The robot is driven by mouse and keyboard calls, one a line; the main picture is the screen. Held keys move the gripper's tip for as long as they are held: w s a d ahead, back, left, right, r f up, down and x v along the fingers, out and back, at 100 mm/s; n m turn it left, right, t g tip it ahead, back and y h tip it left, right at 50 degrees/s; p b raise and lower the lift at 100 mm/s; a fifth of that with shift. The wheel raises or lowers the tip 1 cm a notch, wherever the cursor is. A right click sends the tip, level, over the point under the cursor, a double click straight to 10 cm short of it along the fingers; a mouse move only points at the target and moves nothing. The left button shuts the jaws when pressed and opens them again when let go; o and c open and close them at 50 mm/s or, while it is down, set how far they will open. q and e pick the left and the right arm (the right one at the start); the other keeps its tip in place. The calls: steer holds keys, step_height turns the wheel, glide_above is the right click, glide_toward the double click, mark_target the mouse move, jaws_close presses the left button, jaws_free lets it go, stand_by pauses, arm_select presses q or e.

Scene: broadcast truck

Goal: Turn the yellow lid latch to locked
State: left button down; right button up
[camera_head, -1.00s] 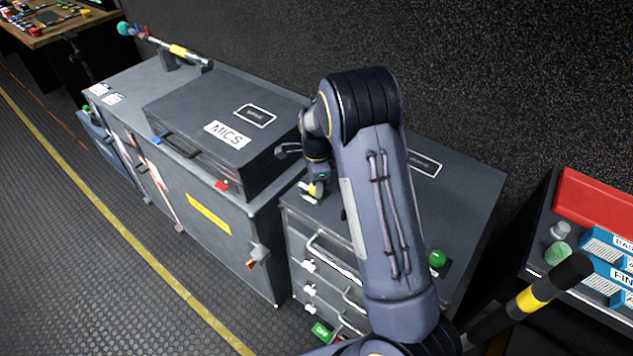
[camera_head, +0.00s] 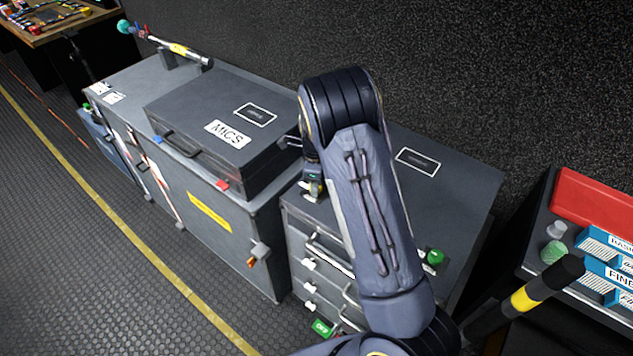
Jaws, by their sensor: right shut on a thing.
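The jaws are small in view and partly hidden by my wrist. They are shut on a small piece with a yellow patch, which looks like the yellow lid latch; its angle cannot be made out. My left gripper is not in view.
The case lies on a long grey cabinet (camera_head: 235,240). A green button (camera_head: 435,256) sits on the drawer unit's top right. A black rod with a yellow band (camera_head: 525,300) and a shelf with a red box (camera_head: 600,210) are at right. The floor at left is clear.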

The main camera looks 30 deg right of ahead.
steer(key=o, duration=1)
step_height(320, 180, up, 8)
steer(key=shift+f+b, duration=0.2)
steer(key=shift+b, duration=0.1)
steer(key=shift+r, duration=0.15)
